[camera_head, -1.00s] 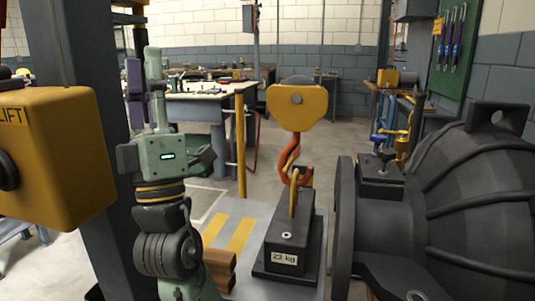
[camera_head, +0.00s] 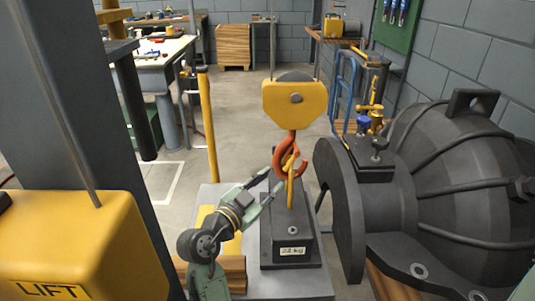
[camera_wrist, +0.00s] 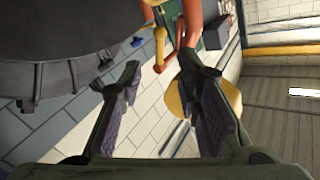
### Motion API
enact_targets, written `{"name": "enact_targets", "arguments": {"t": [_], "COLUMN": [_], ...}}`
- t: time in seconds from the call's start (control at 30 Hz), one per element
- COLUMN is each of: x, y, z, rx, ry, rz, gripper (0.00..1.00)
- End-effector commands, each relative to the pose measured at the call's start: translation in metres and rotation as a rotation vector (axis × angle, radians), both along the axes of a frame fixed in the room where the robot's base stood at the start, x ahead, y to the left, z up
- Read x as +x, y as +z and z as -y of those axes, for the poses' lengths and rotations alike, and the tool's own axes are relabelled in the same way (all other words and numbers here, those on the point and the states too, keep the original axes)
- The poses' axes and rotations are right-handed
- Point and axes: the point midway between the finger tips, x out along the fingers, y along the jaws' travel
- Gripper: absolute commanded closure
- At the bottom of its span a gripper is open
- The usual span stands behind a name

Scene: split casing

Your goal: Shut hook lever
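The orange hook (camera_head: 286,150) hangs below a yellow hook block (camera_head: 294,98). The yellow ring (camera_head: 291,184) on a dark 22 kg weight (camera_head: 287,230) stands at the hook's bowl. My gripper (camera_head: 272,182) is just left of the hook and ring, fingers apart. In the wrist view my gripper (camera_wrist: 163,90) is open and empty. The orange hook (camera_wrist: 190,22) shows beyond the fingertips at the top, and the block (camera_wrist: 233,97) shows partly hidden behind the right finger.
A large dark casing (camera_head: 450,170) with a flange stands close on the right. A yellow LIFT box (camera_head: 90,245) and a grey post (camera_head: 85,90) stand at the left. The weight sits on a pale platform (camera_head: 255,285).

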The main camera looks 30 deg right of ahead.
Motion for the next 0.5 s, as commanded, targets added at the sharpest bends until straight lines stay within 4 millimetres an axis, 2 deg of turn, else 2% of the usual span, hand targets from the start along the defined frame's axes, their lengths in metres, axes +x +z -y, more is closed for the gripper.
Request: {"name": "enact_targets", "arguments": {"t": [0.5], "x": [0.032], "y": [0.003], "z": [0.079], "rx": [-0.002], "ry": [0.001], "rz": [0.000], "gripper": [0.69]}}
